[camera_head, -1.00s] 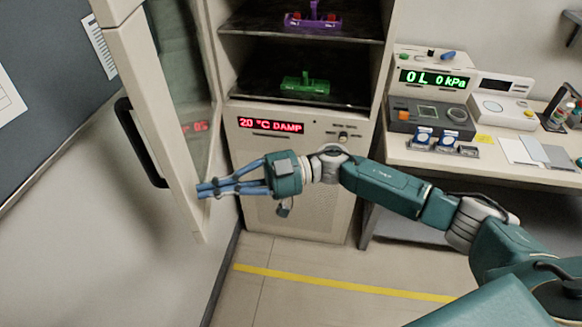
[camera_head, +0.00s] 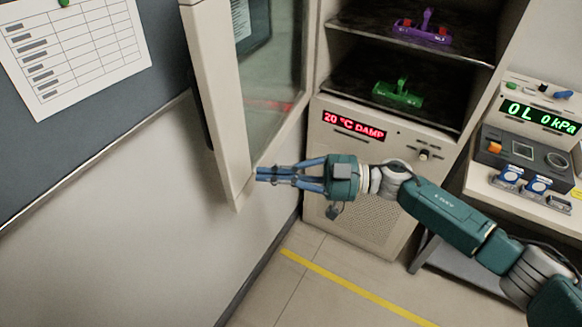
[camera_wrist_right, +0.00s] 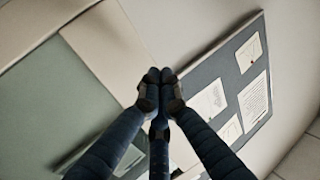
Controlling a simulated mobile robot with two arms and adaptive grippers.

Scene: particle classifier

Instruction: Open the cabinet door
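The cabinet (camera_head: 398,221) stands at centre right with its front open to the shelves. Its door, with a cream frame (camera_head: 213,85) and a glass pane (camera_head: 275,80), stands swung out to the left. The dark door handle (camera_head: 204,120) is mostly hidden behind the door's outer edge. My right gripper (camera_head: 260,174) has its blue fingers drawn together, with the tips at the inner lower part of the door frame. I cannot tell whether they touch. In the right wrist view the fingertips (camera_wrist_right: 160,76) meet with nothing seen between them, before the cream frame (camera_wrist_right: 105,40). My left gripper is out of view.
A purple object (camera_head: 424,32) and a green object (camera_head: 398,94) sit on the cabinet shelves. A bench (camera_head: 482,185) with instruments is at right. A notice board (camera_head: 140,85) hangs on the left wall. The floor has a yellow line (camera_head: 350,285).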

